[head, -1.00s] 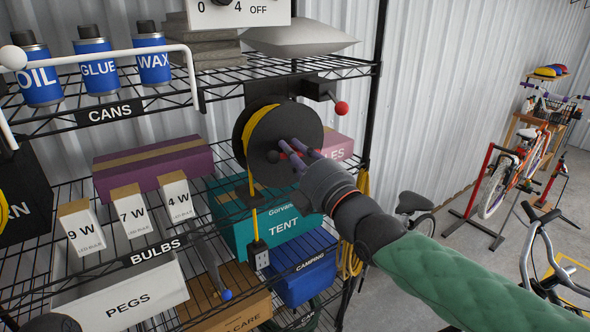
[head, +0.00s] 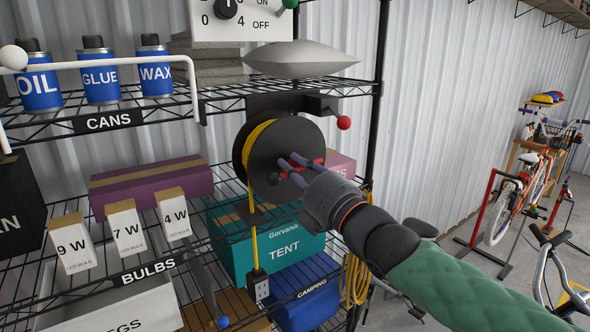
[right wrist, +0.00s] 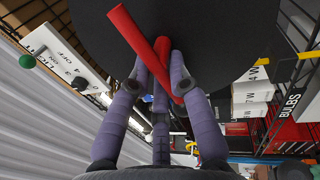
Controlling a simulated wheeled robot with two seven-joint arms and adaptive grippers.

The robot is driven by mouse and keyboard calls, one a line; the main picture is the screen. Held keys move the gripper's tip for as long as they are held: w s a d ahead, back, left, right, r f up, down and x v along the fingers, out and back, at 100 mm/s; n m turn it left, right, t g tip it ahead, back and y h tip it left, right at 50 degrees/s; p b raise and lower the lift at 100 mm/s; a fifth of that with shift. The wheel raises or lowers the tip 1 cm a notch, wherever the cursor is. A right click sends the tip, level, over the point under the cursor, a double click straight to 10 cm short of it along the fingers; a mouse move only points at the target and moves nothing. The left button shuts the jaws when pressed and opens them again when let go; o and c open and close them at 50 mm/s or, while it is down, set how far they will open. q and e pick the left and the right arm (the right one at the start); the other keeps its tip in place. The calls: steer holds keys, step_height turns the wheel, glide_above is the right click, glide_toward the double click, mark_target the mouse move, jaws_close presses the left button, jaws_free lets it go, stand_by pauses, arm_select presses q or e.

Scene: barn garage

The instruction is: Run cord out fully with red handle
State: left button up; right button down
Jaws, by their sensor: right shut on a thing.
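A black cord reel (head: 262,148) with yellow cord wound on it hangs under the upper shelf. Its yellow cord (head: 254,245) runs down to a black outlet block (head: 258,285) hanging in front of the tent box. The red handle (head: 318,161) is on the reel's front disc. My right gripper (head: 291,168) is at the disc with its fingers closed around the handle. In the right wrist view the red handle (right wrist: 138,42) passes between the purple fingers (right wrist: 160,78), close against the black disc. The fingers hide part of it. My left gripper is out of view.
A red knob (head: 344,122) on a black bracket is right of the reel. A teal tent box (head: 225,232) and blue camping box (head: 318,298) sit below. A coiled yellow cord (head: 355,280) hangs by the shelf post. Bikes (head: 510,210) stand farther right.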

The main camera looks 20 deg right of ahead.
steer(key=shift+w+a+f, duration=0.1)
steer(key=shift+a+f, duration=0.05)
steer(key=shift+f, duration=0.3)
steer(key=c, duration=1.2)
jaws_free()
steer(key=shift+o, duration=0.3)
steer(key=shift+a+r, duration=0.1)
steer(key=shift+d+r, duration=0.1)
steer(key=shift+d, duration=0.1)
steer(key=v, duration=1.2)
steer(key=shift+o, duration=0.2)
